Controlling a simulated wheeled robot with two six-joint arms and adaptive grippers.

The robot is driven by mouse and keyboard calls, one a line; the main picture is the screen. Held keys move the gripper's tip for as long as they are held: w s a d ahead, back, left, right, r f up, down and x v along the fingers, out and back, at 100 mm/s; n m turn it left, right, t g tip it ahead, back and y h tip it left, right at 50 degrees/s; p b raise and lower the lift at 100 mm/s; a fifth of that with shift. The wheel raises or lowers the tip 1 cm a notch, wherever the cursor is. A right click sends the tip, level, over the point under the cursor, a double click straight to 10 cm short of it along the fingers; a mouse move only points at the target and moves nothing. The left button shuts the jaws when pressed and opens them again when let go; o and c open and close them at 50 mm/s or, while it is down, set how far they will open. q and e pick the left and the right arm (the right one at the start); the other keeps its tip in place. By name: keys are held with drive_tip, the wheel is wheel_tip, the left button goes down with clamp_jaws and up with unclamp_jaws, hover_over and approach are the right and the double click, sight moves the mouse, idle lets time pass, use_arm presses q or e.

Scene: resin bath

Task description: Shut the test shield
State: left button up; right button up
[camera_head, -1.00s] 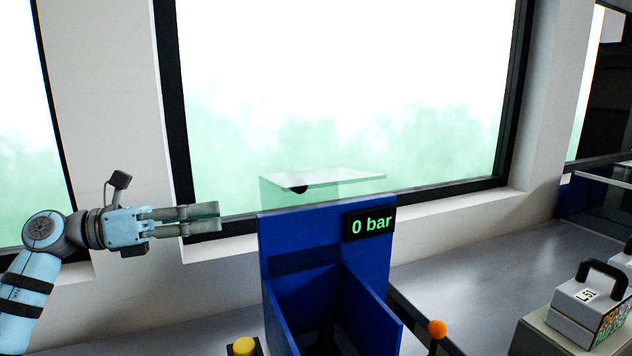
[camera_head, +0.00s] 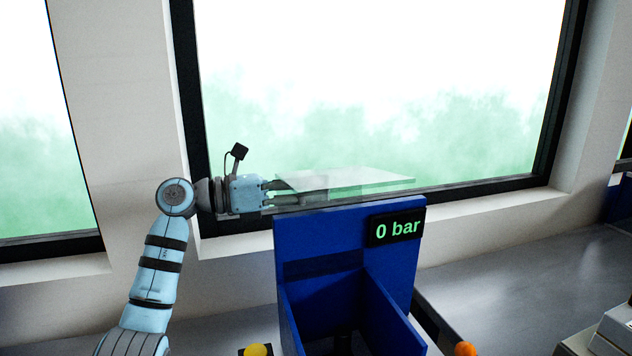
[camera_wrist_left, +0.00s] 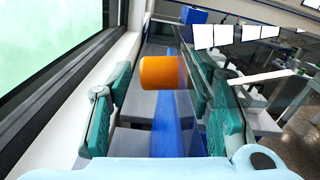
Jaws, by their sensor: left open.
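The test shield (camera_head: 365,180) is a clear pane standing out near level above the top edge of the blue housing (camera_head: 395,265), so it looks raised. It also shows as a dark see-through sheet in the left wrist view (camera_wrist_left: 245,75). My left gripper (camera_head: 318,190) is open at the shield's left end, its fingers partly seen through the pane. In the left wrist view an orange cylinder (camera_wrist_left: 163,72) shows between the two green-padded fingers; I cannot tell whether they touch it. My right gripper is not in view.
A "0 bar" display (camera_head: 397,229) sits on the housing's upper right. A yellow button (camera_head: 257,350) and an orange knob (camera_head: 465,349) stand low in front. The window and its sill (camera_head: 480,222) lie close behind.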

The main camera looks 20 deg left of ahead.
use_arm(q)
drive_tip(key=shift+w+d, duration=0.3)
drive_tip(key=shift+d, duration=0.25)
clamp_jaws()
drive_tip(key=shift+s+d+r, duration=0.1)
drive_tip(key=shift+s+d, duration=0.1)
drive_tip(key=shift+s, duration=0.05)
idle(0.4)
drive_tip(key=shift+s+d+r+m, duration=0.15)
drive_tip(key=shift+s+d+m, duration=0.3)
drive_tip(key=shift+s+m, duration=0.2)
drive_tip(key=shift+s+d+f+m+b, duration=0.1)
drive_tip(key=shift+s+d+m+b, duration=0.25)
drive_tip(key=shift+s+d+m, duration=0.6)
drive_tip(key=shift+s+d+f+m+b, duration=0.1)
drive_tip(key=shift+s+d+m+b, duration=0.25)
drive_tip(key=shift+s+d+m, duration=0.55)
drive_tip(key=shift+s+d+f+m+b, duration=0.1)
drive_tip(key=shift+s+d+m+b, duration=0.4)
drive_tip(key=shift+s+m, duration=0.75)
drive_tip(key=shift+s+d, duration=0.15)
